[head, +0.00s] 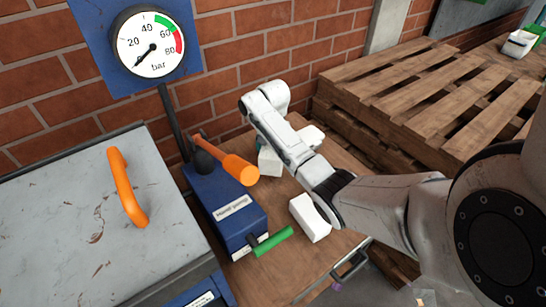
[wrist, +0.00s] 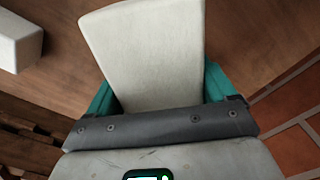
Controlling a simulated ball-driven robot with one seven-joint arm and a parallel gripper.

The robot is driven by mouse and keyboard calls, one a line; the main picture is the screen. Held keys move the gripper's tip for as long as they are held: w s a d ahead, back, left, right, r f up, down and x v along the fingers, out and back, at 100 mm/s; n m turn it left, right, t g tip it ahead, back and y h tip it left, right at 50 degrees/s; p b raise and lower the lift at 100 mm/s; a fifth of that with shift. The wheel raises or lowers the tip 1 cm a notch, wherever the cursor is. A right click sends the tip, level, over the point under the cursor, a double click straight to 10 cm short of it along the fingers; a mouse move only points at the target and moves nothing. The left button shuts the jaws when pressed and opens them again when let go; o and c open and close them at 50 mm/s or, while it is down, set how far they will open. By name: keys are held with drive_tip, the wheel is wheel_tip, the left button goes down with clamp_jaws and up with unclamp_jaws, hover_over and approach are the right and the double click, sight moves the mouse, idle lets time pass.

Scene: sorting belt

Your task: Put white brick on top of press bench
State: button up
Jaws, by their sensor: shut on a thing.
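A white brick (wrist: 147,50) sits between the teal fingers of my gripper (wrist: 157,92) in the wrist view, and the gripper is shut on it. In the head view this brick (head: 270,163) shows beside the orange handle, partly hidden by my arm. Only a little of my gripper (head: 262,147) shows there. The held brick is over the wooden bench top (head: 285,248); I cannot tell whether it touches the wood. A second white brick (head: 310,217) lies on the bench top at the front and also shows at the upper left of the wrist view (wrist: 20,42).
A blue hand pump (head: 225,205) with an orange handle (head: 235,166) and a green handle (head: 273,241) stands left of the bricks. A grey-lidded box (head: 75,225) is further left. A brick wall (head: 235,45) is behind, with stacked pallets (head: 430,95) at right.

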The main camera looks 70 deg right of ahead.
drive_tip(key=shift+w+d+f, duration=0.1)
drive_tip(key=shift+f, duration=0.1)
drive_tip(key=shift+d+f, duration=0.1)
drive_tip(key=shift+f, duration=1.5)
drive_tip(key=shift+f, duration=0.2)
drive_tip(key=o, duration=1.1)
wheel_tip(320, 180, up, 12)
drive_tip(key=shift+r, duration=0.2)
